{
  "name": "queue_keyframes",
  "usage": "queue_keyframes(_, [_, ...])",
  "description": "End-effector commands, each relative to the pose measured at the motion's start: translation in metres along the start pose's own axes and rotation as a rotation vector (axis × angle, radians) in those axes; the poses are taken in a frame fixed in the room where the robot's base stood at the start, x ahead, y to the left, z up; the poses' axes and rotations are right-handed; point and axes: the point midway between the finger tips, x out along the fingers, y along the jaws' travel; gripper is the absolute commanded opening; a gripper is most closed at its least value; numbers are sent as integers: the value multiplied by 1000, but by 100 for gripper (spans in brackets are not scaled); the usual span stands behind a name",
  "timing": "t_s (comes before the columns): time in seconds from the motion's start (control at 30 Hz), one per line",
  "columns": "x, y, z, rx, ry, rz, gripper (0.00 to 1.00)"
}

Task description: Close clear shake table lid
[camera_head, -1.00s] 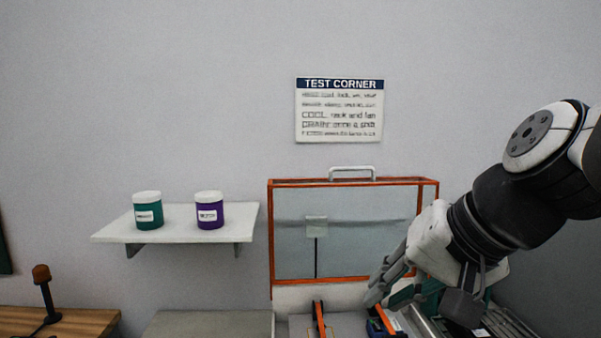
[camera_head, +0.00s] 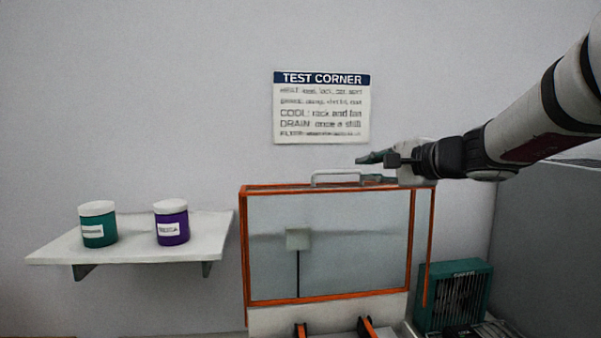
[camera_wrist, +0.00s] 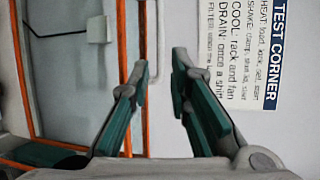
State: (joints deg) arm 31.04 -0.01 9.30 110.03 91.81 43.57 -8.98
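The clear lid (camera_head: 345,255) has an orange frame and stands upright, raised, against the wall side in the head view. A pale handle (camera_head: 335,173) sits on its top edge. In the wrist view the lid's pane (camera_wrist: 70,75) and orange frame fill the left side. My gripper (camera_head: 364,169) is at the lid's top right, its fingers pointing left toward the handle's right end. The shake table's lower part is mostly cut off.
A white shelf (camera_head: 140,250) at left holds a teal jar (camera_head: 98,225) and a purple jar (camera_head: 171,222). A teal fan box (camera_head: 453,296) stands right of the lid. Orange-edged clamps (camera_head: 368,328) show below it. A test corner sign (camera_head: 321,108) hangs above.

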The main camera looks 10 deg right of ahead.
Motion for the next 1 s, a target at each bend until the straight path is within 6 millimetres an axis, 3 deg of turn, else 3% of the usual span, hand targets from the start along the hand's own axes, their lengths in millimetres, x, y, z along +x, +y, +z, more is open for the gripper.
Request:
queue_keyframes(0.3, [63, 1, 1, 1, -4, 2, 18])
queue_keyframes(0.5, [88, 0, 1, 1, -2, 1, 18])
queue_keyframes(0.93, [99, 1, 1, -2, 0, 1, 18])
queue_keyframes(0.97, [99, 0, 1, -1, 0, 1, 16])
queue_keyframes(1.0, [99, 1, 1, -1, 0, 1, 7])
